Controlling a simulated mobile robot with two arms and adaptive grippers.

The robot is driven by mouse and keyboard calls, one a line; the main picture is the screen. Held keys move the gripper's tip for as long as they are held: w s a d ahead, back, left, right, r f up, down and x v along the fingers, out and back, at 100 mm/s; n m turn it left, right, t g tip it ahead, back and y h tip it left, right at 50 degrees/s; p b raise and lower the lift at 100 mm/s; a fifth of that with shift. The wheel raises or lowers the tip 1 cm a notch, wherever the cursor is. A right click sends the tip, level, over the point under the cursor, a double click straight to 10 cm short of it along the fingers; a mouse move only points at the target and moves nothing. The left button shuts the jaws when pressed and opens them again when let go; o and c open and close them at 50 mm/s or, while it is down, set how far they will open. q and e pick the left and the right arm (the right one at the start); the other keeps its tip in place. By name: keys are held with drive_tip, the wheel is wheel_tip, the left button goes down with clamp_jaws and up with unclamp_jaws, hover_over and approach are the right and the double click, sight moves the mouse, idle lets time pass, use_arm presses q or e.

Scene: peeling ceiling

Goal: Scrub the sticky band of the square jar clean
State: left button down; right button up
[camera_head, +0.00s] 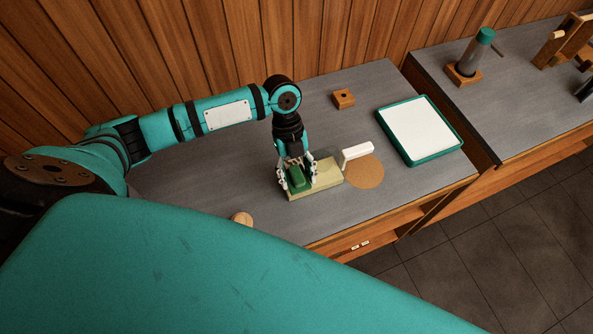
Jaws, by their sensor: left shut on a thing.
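My left gripper (294,181) reaches down onto the grey worktop and is shut on a small green block (300,178). The block is at the left part of a flat cream pad or tray (328,172); the fingers hide part of both, and I cannot tell whether they touch. I cannot make out a square jar or its sticky band for certain. My right gripper is not in view.
A teal-rimmed tray with a white floor (422,128) lies at the right of the worktop (240,160). A wooden block with a hole (343,99) sits at the back. A round wooden piece (241,218) is at the front edge. A second bench (520,100) holds a teal-topped cylinder (475,50).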

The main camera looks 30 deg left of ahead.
sight(301, 182)
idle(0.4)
use_arm(q)
drive_tip(key=shift+s+d+r+p, duration=0.1)
drive_tip(key=shift+s+d+p, duration=0.6)
drive_tip(key=shift+d+p, duration=0.1)
drive_tip(key=shift+s+d, duration=0.35)
drive_tip(key=shift+d, duration=0.05)
wheel_tip(301, 182, up, 3)
drive_tip(key=shift+w+a+f+p, duration=0.1)
drive_tip(key=shift+w+f+p, duration=0.05)
drive_tip(key=shift+p, duration=0.9)
drive_tip(key=shift+r, duration=2.05)
